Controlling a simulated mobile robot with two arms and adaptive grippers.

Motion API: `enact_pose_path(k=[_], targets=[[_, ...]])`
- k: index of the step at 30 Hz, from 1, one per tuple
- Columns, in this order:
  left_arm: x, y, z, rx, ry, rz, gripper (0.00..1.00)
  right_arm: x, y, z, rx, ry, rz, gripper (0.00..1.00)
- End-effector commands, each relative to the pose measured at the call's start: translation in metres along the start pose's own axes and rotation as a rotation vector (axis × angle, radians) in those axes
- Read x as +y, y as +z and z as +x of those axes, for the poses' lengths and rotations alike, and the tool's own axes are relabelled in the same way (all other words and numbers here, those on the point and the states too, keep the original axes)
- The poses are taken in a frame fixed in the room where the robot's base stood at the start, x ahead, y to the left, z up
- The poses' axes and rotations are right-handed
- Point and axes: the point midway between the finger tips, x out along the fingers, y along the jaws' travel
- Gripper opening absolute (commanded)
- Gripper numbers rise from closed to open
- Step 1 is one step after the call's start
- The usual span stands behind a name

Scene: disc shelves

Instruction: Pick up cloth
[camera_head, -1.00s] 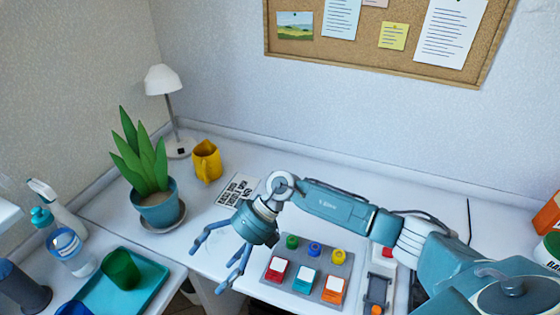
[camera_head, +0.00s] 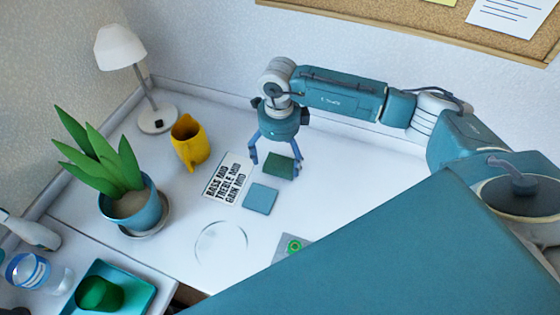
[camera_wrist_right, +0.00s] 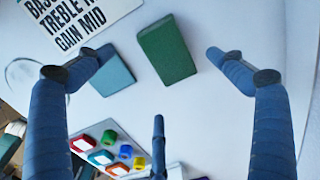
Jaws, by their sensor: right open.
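A flat blue square (camera_head: 260,198), which looks like the cloth, lies on the white desk beside a printed sheet. It also shows in the right wrist view (camera_wrist_right: 112,72), left of a thicker green block (camera_wrist_right: 166,50). My right gripper (camera_head: 275,161) points down with its fingers spread around the green block (camera_head: 281,166), behind the blue square. In the right wrist view, the open fingers (camera_wrist_right: 155,58) hold nothing, and the left fingertip overlaps the blue square's edge. I cannot tell the height above the desk. My left gripper is not in view.
The printed sheet (camera_head: 229,178) touches or nearly touches the blue square. A yellow mug (camera_head: 190,143), potted plant (camera_head: 130,208) and lamp (camera_head: 122,48) stand left. A clear round outline (camera_head: 221,244) lies in front. A button panel (camera_wrist_right: 108,153) is nearby. Desk right of the green block is clear.

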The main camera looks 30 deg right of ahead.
Motion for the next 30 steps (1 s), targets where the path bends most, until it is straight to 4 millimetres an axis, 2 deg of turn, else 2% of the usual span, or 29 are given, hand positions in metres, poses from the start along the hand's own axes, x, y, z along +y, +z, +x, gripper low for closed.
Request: enact_pose_path(k=[7,12,15,23,25,30], targets=[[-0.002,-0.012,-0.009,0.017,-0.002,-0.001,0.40,0.000,0.001,0.019,0.001,0.003,0.000,0.94],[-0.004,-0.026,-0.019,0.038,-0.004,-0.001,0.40,-0.001,0.003,0.047,0.001,0.004,0.001,0.94],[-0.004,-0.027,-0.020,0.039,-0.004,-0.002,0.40,-0.002,0.003,0.057,0.000,0.002,0.001,0.94],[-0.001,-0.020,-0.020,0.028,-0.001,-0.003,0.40,-0.002,0.003,0.062,-0.002,0.001,0.000,0.94],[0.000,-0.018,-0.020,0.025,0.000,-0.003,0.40,-0.002,0.003,0.062,-0.002,0.001,0.000,0.86],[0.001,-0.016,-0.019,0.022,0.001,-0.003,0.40,-0.002,0.003,0.062,-0.002,0.001,0.000,0.52]])
